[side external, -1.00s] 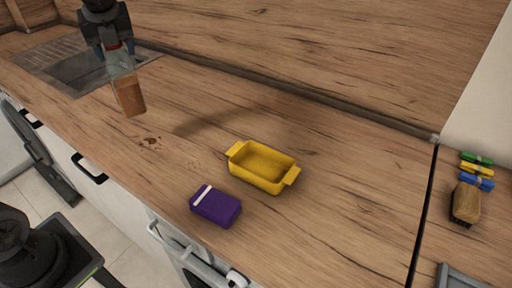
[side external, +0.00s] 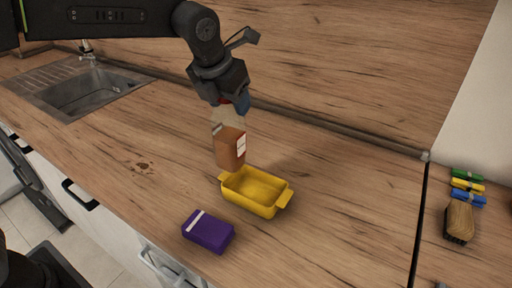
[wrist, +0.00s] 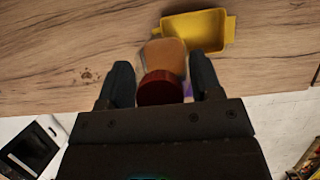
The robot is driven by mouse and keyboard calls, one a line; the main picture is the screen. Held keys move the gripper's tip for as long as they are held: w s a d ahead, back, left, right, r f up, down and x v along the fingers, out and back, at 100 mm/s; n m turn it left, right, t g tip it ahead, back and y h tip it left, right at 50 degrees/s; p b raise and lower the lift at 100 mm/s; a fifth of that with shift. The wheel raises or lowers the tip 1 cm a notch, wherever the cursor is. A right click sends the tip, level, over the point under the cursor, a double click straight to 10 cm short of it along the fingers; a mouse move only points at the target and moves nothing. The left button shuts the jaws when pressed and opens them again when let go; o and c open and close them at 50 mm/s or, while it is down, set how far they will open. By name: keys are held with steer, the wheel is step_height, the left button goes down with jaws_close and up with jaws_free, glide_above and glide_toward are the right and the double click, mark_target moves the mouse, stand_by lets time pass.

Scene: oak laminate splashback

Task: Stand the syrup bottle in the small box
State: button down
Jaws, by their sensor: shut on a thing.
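The syrup bottle (side external: 230,148) has brown contents, a clear upper part and a pale label. It hangs slightly tilted in the air by the box's back left corner. My gripper (side external: 232,103) is shut on its top end; in the wrist view the bottle's red cap (wrist: 160,88) sits between the two fingers (wrist: 163,85). The small box is a yellow tub with two end handles (side external: 262,205). It stands on the counter and looks empty, though part of its inside is hidden. It also shows in the wrist view (wrist: 229,30), ahead of the bottle.
A purple box with a white stripe (side external: 208,232) lies in front of the yellow box, near the counter edge. A sink (side external: 85,92) is at the back left. A brush (side external: 459,220) and coloured clips (side external: 467,187) lie far right. Counter right of the yellow box is clear.

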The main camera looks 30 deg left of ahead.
steer(key=d+f, duration=0.6)
steer(key=f, duration=0.1)
steer(key=shift+w+f, duration=0.25)
steer(key=shift+w, duration=0.05)
steer(key=shift+d+f, duration=0.1)
steer(key=shift+f, duration=0.05)
steer(key=shift+c, duration=1.4)
jaws_free()
steer(key=shift+f, duration=0.1)
